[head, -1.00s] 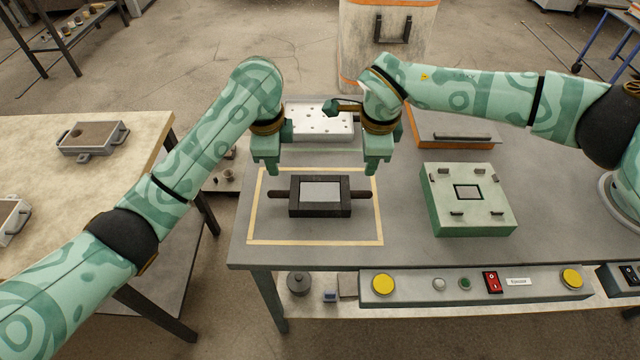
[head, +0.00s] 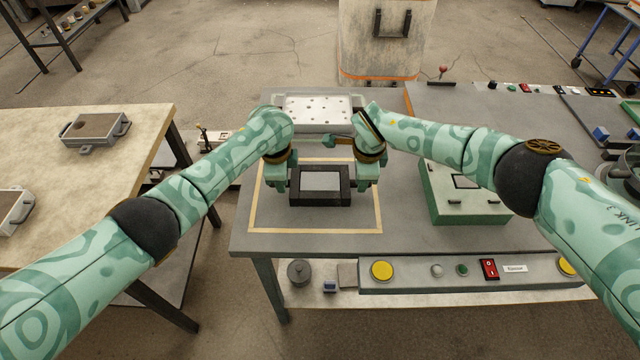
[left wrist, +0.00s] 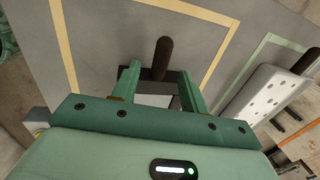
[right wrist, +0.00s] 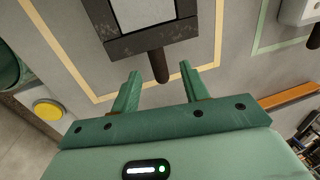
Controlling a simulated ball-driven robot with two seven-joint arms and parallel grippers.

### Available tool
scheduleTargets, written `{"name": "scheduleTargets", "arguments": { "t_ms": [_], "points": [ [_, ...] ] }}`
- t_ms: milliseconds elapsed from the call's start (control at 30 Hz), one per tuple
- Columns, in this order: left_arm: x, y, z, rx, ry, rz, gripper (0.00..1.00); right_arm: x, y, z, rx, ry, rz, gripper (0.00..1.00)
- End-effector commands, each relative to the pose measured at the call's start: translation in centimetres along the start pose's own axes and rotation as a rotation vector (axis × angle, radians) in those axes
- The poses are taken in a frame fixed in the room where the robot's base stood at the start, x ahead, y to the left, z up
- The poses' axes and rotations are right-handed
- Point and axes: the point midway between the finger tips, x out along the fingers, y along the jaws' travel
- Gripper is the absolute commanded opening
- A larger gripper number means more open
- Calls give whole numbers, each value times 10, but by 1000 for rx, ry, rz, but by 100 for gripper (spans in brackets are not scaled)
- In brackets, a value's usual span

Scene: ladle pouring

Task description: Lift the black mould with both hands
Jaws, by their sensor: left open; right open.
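The black mould (head: 320,199) lies on the grey table inside a yellow tape outline, a light panel in its top. My left gripper (head: 279,188) is open at its left end. In the left wrist view its fingers (left wrist: 158,76) stand on either side of the mould's dark left handle (left wrist: 162,55). My right gripper (head: 366,183) is open at the right end. In the right wrist view its fingers (right wrist: 161,72) flank the end of the right handle (right wrist: 157,65). The fingers' height against the handles cannot be told.
A white plate with holes (head: 318,112) stands just behind the mould. A green box (head: 468,207) is to the right, partly behind my right arm. A control panel with yellow buttons (head: 382,271) runs along the front edge. The table before the mould is clear.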

Motion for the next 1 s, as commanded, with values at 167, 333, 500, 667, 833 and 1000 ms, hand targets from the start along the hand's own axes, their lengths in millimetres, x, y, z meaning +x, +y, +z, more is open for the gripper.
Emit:
{"name": "scheduleTargets", "arguments": {
  "t_ms": [167, 333, 500, 667, 833, 1000],
  "points": [
    [21, -1, 0, -1, 0, 2, 44, 21, 0, 1, 1, -1, 1, 45],
    [29, -1, 0, -1, 0, -1, 44, 30, 0, 0, 0, 0, 2, 45],
    [32, -1, 0, 0, 0, -3, 44, 32, 0, 0, 0, 0, 1, 45],
    [32, -1, 0, 0, 0, -2, 44, 32, 0, 0, 0, 0, 1, 45],
    [32, -1, 0, -1, 0, -2, 2, 32, 0, 0, 0, 0, 1, 3],
    [32, -1, 1, -1, 0, -2, 0, 32, 0, 0, 0, 0, 0, 0]
  ]
}}
